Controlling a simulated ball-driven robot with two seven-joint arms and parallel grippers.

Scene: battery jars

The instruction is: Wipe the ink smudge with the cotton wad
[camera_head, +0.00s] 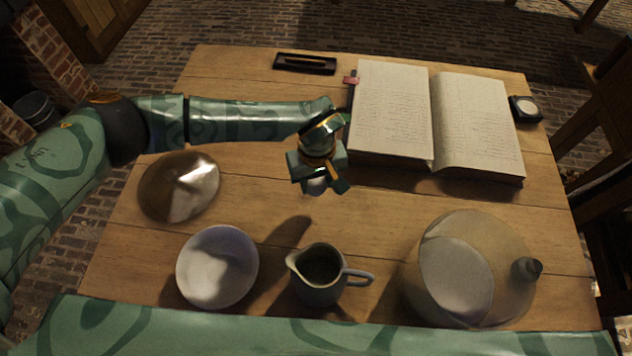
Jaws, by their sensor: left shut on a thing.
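My left gripper (320,184) hangs over the middle of the table, to the left of the open book's lower left corner. It is shut on a small pale cotton wad (315,187), mostly hidden by the fingers. I cannot tell whether the wad touches the table. I cannot make out an ink smudge on the table or the book pages. My right gripper is not in view.
The wooden table (370,215) holds an open book (480,120), a pen tray (305,64), a small dark pot (526,109), a shiny metal dish (180,187), a white bowl (217,267), a jug (318,288) and a large glass jar (458,280). The table's centre is fairly clear.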

